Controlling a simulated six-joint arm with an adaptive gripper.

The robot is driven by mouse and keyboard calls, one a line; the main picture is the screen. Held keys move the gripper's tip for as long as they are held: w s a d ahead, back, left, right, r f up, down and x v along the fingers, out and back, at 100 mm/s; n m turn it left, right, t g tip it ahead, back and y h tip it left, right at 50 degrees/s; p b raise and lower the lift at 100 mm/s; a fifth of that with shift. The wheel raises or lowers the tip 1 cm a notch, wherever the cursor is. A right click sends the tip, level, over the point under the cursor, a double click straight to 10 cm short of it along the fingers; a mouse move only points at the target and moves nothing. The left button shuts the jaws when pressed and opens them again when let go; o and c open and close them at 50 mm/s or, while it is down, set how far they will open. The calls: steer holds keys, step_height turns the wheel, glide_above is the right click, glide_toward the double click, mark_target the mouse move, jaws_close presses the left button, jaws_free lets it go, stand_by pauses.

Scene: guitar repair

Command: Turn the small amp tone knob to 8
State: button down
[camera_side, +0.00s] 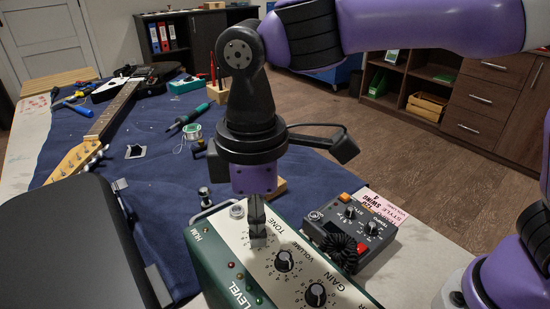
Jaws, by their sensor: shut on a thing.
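The small amp (205,262) is a green box with a cream top panel, at the bottom centre of the side view. Its panel carries the words TONE, VOLUME, GAIN and LEVEL. My gripper (257,236) points straight down at the panel beside the word TONE, its dark fingers shut on the tone knob. The fingers hide nearly all of this knob, so its pointer and setting cannot be read. Two other black knobs with white pointers, the volume knob (284,260) and the gain knob (316,294), stand uncovered to the lower right.
A dark pedal (345,222) with small knobs and a coiled black cable stands right of the amp, close to it. A dark case (75,250) fills the lower left. A guitar (115,108), pliers, a screwdriver and solder lie on the blue cloth (170,185) behind.

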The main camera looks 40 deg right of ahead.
steer(key=m, duration=0.4)
steer(key=shift+f+m, duration=0.1)
steer(key=shift+m, duration=2)
steer(key=c, duration=0.8)
jaws_free()
step_height(320, 180, up, 12)
steer(key=shift+r, duration=0.1)
steer(key=shift+d, duration=0.1)
